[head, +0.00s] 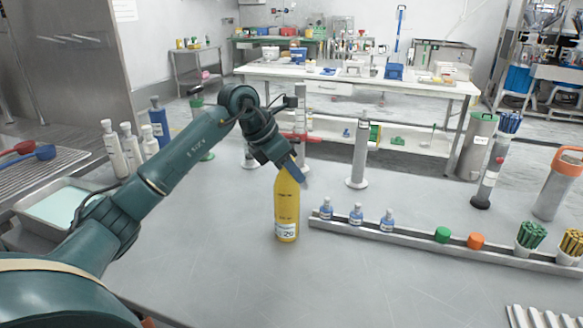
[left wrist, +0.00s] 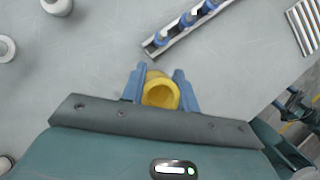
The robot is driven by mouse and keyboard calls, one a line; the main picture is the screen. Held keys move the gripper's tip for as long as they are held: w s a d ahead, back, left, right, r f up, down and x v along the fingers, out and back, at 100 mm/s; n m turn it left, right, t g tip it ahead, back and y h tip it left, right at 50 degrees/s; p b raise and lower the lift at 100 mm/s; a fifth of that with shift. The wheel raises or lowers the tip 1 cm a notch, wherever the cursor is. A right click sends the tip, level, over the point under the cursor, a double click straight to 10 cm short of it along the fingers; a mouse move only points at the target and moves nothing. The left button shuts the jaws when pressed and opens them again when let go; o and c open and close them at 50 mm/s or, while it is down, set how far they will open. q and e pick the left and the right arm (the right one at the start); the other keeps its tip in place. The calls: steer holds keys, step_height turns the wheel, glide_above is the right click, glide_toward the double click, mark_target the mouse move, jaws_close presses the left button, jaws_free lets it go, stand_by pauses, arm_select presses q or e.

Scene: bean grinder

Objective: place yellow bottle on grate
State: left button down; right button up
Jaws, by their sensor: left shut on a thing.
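The yellow bottle (head: 286,208) stands upright in the middle of the grey table in the head view, with a white label low on its side. My left gripper (head: 290,168) is around its top from above. In the left wrist view the blue fingers of the left gripper (left wrist: 160,88) are shut on the yellow bottle (left wrist: 160,92), one on each side. I cannot tell whether the bottle's base touches the table. A ribbed grate (head: 541,316) lies at the bottom right edge of the head view, partly cut off. It also shows in the left wrist view (left wrist: 305,24).
A long metal rack (head: 400,236) with small blue bottles, green and orange caps and cups runs right of the bottle. A grey cylinder (head: 358,153) stands behind. White bottles (head: 115,148) and a tray (head: 62,205) are at the left. The front table is clear.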

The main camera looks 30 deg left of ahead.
arm_select(q)
steer(key=c, duration=1.1)
jaws_free()
steer(key=shift+o, duration=0.2)
